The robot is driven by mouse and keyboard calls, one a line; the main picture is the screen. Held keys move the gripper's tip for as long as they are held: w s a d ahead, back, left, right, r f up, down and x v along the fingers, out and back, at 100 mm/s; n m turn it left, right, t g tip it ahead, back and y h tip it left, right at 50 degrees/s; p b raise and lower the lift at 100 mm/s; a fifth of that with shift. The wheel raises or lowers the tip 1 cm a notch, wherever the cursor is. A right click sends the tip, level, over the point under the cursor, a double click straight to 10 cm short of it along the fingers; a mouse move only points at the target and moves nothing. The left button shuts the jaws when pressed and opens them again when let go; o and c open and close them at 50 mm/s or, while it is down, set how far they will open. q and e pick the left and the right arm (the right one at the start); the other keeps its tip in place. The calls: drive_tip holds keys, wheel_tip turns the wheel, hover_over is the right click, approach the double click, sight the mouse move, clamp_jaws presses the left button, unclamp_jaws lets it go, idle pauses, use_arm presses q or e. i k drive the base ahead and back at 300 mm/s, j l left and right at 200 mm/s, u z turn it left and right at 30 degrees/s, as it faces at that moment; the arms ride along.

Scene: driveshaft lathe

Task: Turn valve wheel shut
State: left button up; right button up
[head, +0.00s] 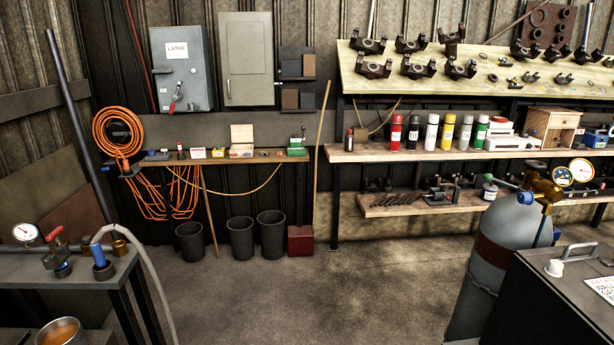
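No clear valve wheel can be made out. A grey gas cylinder (487,265) with a dark red band stands at the right. Two round gauges (582,170) sit beside the valve. On the left bench, a red-handled valve (55,236) stands near a round gauge (25,233), with a blue-handled part (98,255) beside it. Neither of my grippers is in view.
The left bench (40,268) and a dark cabinet (540,290) at the right flank open concrete floor (300,295). Several black bins (241,239) and a red box (300,240) stand by the back wall. Shelves hold spray cans (431,133) and metal yokes (411,44).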

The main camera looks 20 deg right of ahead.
sight(532, 165)
drive_tip(key=i+l+z, duration=0.15)
drive_tip(key=z, duration=0.25)
drive_tip(key=i+z, duration=0.6)
drive_tip(key=z, duration=0.2)
drive_tip(key=i+j+z, duration=0.1)
drive_tip(key=i+z, duration=0.15)
drive_tip(key=z, duration=0.15)
drive_tip(key=i+j+z, duration=0.2)
drive_tip(key=z, duration=0.2)
drive_tip(key=i, duration=0.05)
